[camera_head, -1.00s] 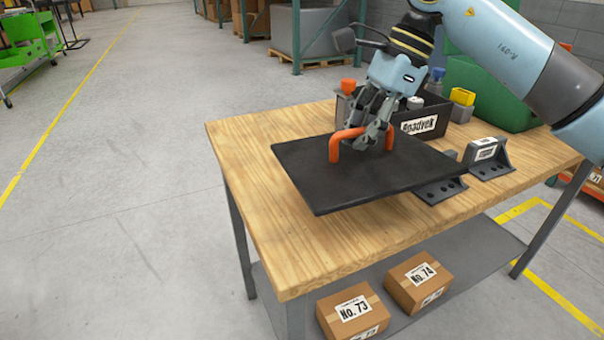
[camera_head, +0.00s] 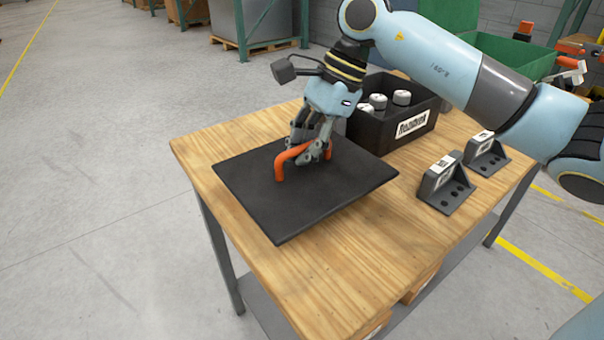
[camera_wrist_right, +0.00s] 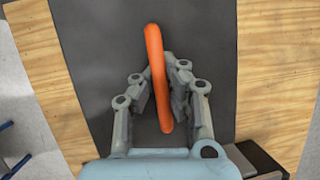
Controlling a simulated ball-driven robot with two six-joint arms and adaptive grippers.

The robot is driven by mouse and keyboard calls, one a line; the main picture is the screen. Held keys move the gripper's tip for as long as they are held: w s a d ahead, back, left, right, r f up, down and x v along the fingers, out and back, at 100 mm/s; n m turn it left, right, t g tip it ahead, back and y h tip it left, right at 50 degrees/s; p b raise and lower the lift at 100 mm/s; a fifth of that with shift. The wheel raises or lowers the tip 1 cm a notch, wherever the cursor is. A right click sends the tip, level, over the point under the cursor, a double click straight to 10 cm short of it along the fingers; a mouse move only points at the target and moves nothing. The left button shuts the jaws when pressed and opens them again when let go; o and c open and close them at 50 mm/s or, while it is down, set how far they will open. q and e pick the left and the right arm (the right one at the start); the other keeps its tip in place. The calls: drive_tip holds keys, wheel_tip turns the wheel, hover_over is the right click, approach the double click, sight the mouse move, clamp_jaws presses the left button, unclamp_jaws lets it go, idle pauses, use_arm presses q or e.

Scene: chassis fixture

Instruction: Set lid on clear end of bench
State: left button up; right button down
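The lid is a flat dark square plate (camera_head: 330,195) with an orange bar handle (camera_head: 281,166). It is over the left part of the wooden bench (camera_head: 330,295). It looks level and close to the bench top; I cannot tell whether it touches. In the right wrist view, the fingers of my right gripper (camera_wrist_right: 160,82) close in on both sides of the handle (camera_wrist_right: 154,50), with the lid (camera_wrist_right: 95,60) below and wood on both sides. My left gripper is not in view.
A black labelled bin (camera_head: 418,106) with several white-topped cylinders stands behind the lid. Two dark brackets, a near one (camera_head: 447,186) and a far one (camera_head: 487,153), stand right of the lid. Bare wood lies in front of the lid. A green container (camera_head: 500,50) is at the back.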

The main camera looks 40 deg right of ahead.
sight(308, 167)
drive_tip(key=shift+w+f, duration=0.1)
drive_tip(key=shift+f, duration=0.7)
wheel_tip(308, 167, down, 3)
drive_tip(key=shift+f, duration=0.35)
drive_tip(key=c, duration=2)
unclamp_jaws()
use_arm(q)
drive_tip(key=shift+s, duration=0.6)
use_arm(e)
drive_tip(key=o, duration=0.5)
